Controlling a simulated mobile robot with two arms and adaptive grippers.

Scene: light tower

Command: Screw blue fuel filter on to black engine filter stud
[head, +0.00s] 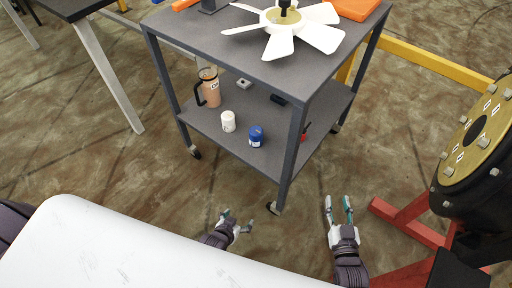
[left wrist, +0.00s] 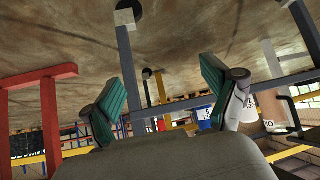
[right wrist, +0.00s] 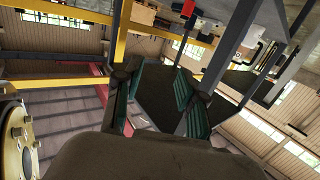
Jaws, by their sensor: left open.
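The blue fuel filter (head: 256,136) stands upright on the cart's lower shelf, near its front edge. It also shows between the fingers in the left wrist view (left wrist: 204,114). The black engine (head: 485,190) stands at the right, with a gold round plate (head: 463,155) facing left. A dark round spot (head: 475,130) sits in the plate's middle; I cannot tell whether it is the stud. My left gripper (head: 238,220) is open and empty, in front of and below the shelf. My right gripper (head: 338,203) is open and empty, between the cart and the engine.
A white fan (head: 285,28) lies on the cart top (head: 180,30). The near cart leg (head: 292,160) stands close to both grippers. Red stand beams (head: 405,226) lie under the engine.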

